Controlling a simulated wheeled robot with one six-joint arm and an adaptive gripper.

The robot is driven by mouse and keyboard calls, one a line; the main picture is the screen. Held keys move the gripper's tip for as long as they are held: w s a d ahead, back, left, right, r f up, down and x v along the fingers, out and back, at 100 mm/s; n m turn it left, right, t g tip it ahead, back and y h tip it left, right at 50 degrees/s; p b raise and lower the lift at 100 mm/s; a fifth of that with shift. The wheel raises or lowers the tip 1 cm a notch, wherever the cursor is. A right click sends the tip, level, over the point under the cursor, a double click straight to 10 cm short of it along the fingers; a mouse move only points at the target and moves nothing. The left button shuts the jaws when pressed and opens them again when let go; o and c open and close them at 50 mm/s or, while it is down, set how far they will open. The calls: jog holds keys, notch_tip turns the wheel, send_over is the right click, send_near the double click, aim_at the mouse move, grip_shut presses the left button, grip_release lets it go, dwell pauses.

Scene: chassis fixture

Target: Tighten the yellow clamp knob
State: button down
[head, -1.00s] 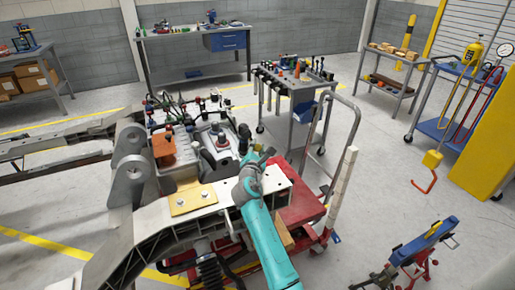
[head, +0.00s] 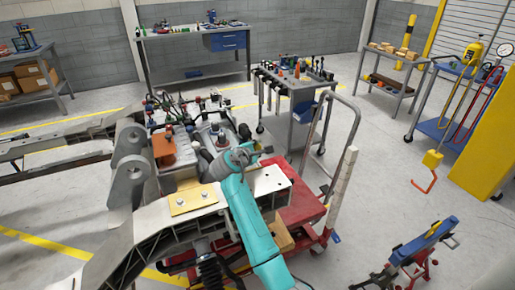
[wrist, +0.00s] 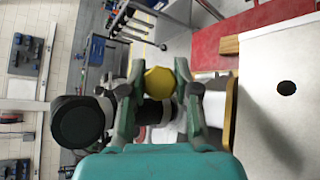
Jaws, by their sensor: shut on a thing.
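The yellow clamp knob (wrist: 159,82) shows in the wrist view, held between the two fingertips of my gripper (wrist: 157,84), one finger on each side of it. In the head view my gripper (head: 214,164) is over the chassis fixture (head: 130,185), and the arm and wrist hide the knob there. The clamp body under the knob is mostly hidden by the fingers.
A yellow plate with two bolts (head: 193,199) lies on the fixture near the arm. A black cylinder (wrist: 78,122) is left of the fingers in the wrist view. A red cart (head: 305,205) and tool trolley (head: 298,95) stand to the right.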

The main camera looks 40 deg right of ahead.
jog(key=shift+m+g, duration=0.3)
jog(key=shift+m, duration=0.1)
jog(key=c, duration=1.1)
grip_release()
jog(key=shift+a, duration=0.1)
jog(key=v, duration=1.2)
jog(key=shift+r, duration=0.1)
